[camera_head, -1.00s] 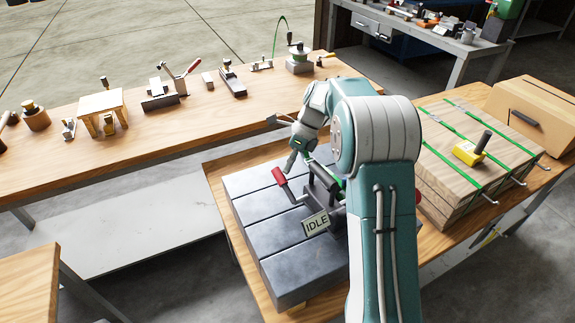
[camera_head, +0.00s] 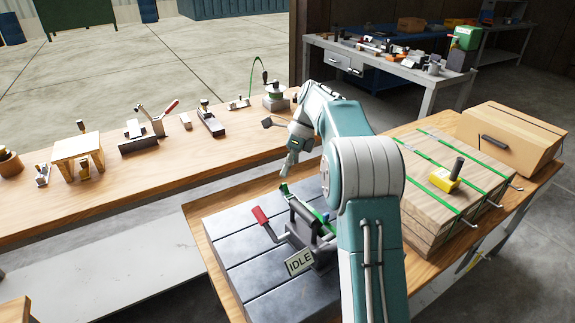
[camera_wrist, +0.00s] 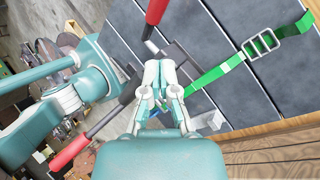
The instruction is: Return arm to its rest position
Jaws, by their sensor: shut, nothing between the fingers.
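My gripper (camera_head: 286,166) is shut and empty. In the head view it points down above the far side of a dark slotted steel plate (camera_head: 232,238). My arm is bent, with its elbow raised to the right of the gripper. On the plate stands a grey reel fixture with a red-handled crank (camera_head: 262,217) and an "IDLE" tag (camera_head: 299,262). In the wrist view the shut fingers (camera_wrist: 158,82) show over the fixture, with two red handles (camera_wrist: 70,155) and a green strap with a buckle (camera_wrist: 262,44). My arm hides part of the fixture in the head view.
A long bench (camera_head: 135,185) with several tools and clamps runs behind on the left. A grey workbench (camera_head: 400,75) stands at the back.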

